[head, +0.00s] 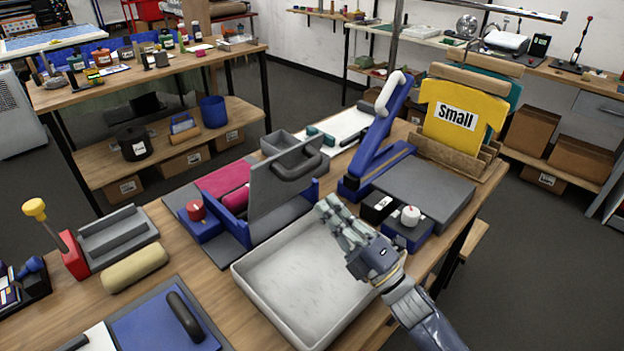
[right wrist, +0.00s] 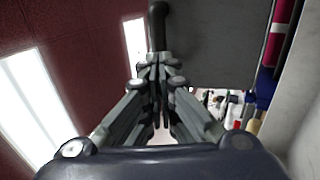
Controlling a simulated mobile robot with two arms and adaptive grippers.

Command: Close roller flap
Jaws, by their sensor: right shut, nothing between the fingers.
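The roller flap (head: 270,195) is a grey panel with a thick dark grey handle (head: 297,163) along its top. It stands raised and tilted on a blue-sided unit, and a magenta roller (head: 236,197) shows behind it. My right gripper (head: 328,206) is shut and empty, just right of the flap's lower right part, above the white tray. In the right wrist view, the closed fingertips (right wrist: 160,68) point towards the grey flap (right wrist: 215,40) and a dark bar (right wrist: 158,28). I cannot tell whether they touch. My left gripper is not in view.
The white tray (head: 262,283) lies empty in front of the flap. A blue lever press (head: 375,145) and a small blue box with a white knob (head: 410,217) stand to the right. A red knob (head: 196,210) sits left of the flap. A beige roll (head: 135,268) lies further left.

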